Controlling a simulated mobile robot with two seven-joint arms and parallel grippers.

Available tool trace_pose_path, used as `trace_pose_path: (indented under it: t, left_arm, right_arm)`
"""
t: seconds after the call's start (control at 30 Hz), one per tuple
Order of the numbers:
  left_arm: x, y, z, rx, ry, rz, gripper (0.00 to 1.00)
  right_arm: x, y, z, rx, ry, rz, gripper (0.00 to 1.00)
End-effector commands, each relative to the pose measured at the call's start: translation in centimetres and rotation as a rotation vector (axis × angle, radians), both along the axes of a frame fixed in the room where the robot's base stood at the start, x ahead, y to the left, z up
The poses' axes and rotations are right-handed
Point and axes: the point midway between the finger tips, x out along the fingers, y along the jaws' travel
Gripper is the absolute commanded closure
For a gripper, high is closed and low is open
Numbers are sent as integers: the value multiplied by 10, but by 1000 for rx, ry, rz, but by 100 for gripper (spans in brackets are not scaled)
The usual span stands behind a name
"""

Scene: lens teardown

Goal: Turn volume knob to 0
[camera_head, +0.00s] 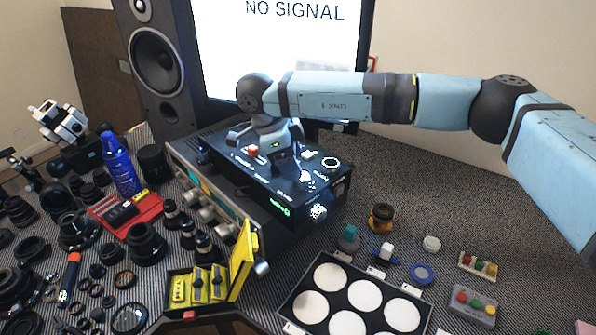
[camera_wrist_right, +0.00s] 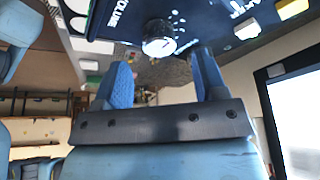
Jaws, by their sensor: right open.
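The volume knob (camera_wrist_right: 158,38) is a round knob with a pale face and white tick marks around it, on a dark panel beside the word VOLUME in the right wrist view. Its pointer is too small to read. The panel belongs to a black box (camera_head: 262,190) in the head view, where my gripper partly hides its top. My right gripper (camera_wrist_right: 163,68) is open, with its two blue fingers apart and nothing held. In the wrist view the knob appears beyond the fingertips, between their lines. In the head view the right gripper (camera_head: 288,160) is over the box top. My left gripper is out of view.
A monitor (camera_head: 280,45) reading NO SIGNAL and a speaker (camera_head: 157,65) stand behind. A silver knobbed unit (camera_head: 205,200) adjoins the box at left. A blue bottle (camera_head: 120,165), lens parts, a yellow case (camera_head: 243,262) and a tray of white discs (camera_head: 293,305) crowd the table.

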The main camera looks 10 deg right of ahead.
Motion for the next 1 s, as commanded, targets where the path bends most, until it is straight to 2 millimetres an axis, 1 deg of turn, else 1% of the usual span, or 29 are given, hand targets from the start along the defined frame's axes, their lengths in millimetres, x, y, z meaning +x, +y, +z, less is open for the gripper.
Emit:
trace_pose_path:
  t: [0.03,0.2,0.3,0.4,0.5,0.6,1.0]
  left_arm:
    - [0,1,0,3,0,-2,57]
    - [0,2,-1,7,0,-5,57]
    - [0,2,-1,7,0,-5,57]
    - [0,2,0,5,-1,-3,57]
    - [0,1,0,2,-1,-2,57]
    - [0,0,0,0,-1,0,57]
    - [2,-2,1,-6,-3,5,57]
  right_arm:
    - [1,5,12,1,-4,2,35]
    - [4,20,49,0,-4,1,35]
    - [6,27,66,0,-3,1,35]
    - [7,32,78,0,-2,1,35]
    - [7,35,86,1,-2,2,35]
    - [8,36,90,1,-1,1,35]
    - [8,36,90,0,-1,1,35]
